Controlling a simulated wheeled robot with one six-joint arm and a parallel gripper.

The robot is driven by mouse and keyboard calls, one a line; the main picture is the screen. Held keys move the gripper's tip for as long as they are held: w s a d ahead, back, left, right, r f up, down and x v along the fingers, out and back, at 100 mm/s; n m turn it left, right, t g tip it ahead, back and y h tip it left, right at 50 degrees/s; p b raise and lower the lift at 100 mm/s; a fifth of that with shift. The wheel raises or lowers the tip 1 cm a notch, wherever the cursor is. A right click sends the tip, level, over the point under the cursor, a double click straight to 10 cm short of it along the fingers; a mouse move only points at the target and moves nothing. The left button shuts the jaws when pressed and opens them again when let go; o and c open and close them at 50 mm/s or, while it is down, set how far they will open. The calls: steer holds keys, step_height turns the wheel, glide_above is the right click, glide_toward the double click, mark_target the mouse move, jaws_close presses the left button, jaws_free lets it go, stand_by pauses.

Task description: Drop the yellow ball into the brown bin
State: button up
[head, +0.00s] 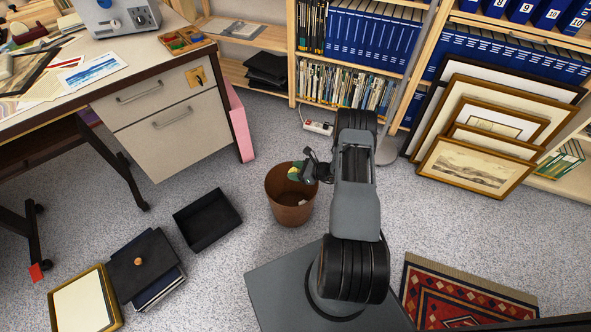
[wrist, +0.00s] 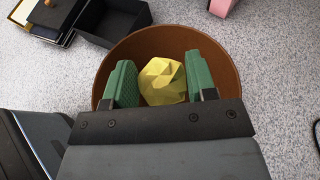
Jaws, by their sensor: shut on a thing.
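The brown bin (head: 290,211) stands on the carpet in the middle of the head view, and its inside also shows in the wrist view (wrist: 190,42). My gripper (head: 298,172) is over the bin's opening. In the wrist view its green fingers (wrist: 162,82) are shut on the yellow ball (wrist: 161,80), which has a faceted, crumpled-looking surface. The ball appears against the bin's interior, within the rim's outline. In the head view only a small bit of yellow shows at the fingers.
A black open tray (head: 207,220) lies left of the bin. Beyond it are a stack of dark folders (head: 145,264) and a gold frame (head: 85,303). A desk (head: 165,110) stands at upper left. Framed prints (head: 476,165) lean on shelves at right, near a red rug (head: 460,295).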

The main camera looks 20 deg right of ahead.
steer(key=o, duration=1)
steer(key=shift+c, duration=0.2)
steer(key=p+v, duration=0.3)
steer(key=v, duration=1)
steer(key=shift+s+d+r, duration=0.2)
steer(key=shift+s, duration=0.1)
